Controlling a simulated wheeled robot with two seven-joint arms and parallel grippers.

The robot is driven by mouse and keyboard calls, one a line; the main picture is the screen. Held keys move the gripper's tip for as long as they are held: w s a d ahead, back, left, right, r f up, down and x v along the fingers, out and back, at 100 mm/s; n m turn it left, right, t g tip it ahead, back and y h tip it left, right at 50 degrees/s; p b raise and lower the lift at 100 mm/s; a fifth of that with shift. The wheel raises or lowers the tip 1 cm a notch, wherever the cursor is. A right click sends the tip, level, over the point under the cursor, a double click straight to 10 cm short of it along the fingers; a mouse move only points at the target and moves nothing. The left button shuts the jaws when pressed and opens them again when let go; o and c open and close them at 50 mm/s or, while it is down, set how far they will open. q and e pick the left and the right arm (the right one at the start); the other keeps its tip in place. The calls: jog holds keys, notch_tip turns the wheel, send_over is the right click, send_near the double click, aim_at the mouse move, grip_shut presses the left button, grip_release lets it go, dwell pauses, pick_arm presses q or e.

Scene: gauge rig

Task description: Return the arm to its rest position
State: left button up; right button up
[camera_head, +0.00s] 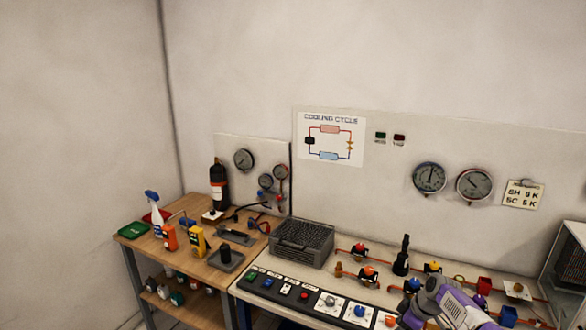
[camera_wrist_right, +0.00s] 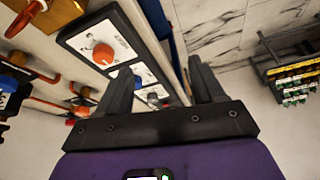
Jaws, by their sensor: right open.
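My right arm (camera_head: 447,305), purple and grey, comes in at the bottom right of the head view, in front of the bench panel and valves. In the right wrist view my right gripper (camera_wrist_right: 160,70) has its two dark fingers spread apart with nothing held between them. Beyond the fingers the black control panel (camera_wrist_right: 95,45) with a red-orange knob and white plates shows, apart from the fingers as far as I can tell. The panel also shows in the head view (camera_head: 300,292). My left gripper is not in view.
A bench (camera_head: 345,262) carries a grey finned box (camera_head: 302,242), valves and copper pipes. A wooden cart (camera_head: 200,262) with a spray bottle (camera_head: 153,212) and a black-orange cylinder (camera_head: 218,188) stands left. Gauges (camera_head: 430,178) are on the wall. A rack (camera_wrist_right: 295,75) stands at the right in the wrist view.

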jog(key=s+a+f+m+g, duration=0.1)
jog(key=s+a+f+m, duration=0.25)
jog(key=a+f, duration=0.45)
jog(key=s+a+f+m, duration=0.2)
jog(key=s+a+f, duration=0.35)
jog(key=f, duration=0.45)
jog(key=s+a+f+m, duration=0.1)
jog(key=s+a+m, duration=0.1)
jog(key=s, duration=0.6)
jog(key=s+a+f+m, duration=0.2)
jog(key=s+a+m, duration=0.1)
jog(key=s, duration=0.5)
jog(key=s+a+f+m+g, duration=0.1)
jog(key=s+a+m, duration=0.1)
jog(key=s, duration=0.6)
jog(key=shift+s+a+f+m, duration=0.3)
jog(key=shift+a+f+m, duration=0.05)
jog(key=shift+a+f, duration=0.05)
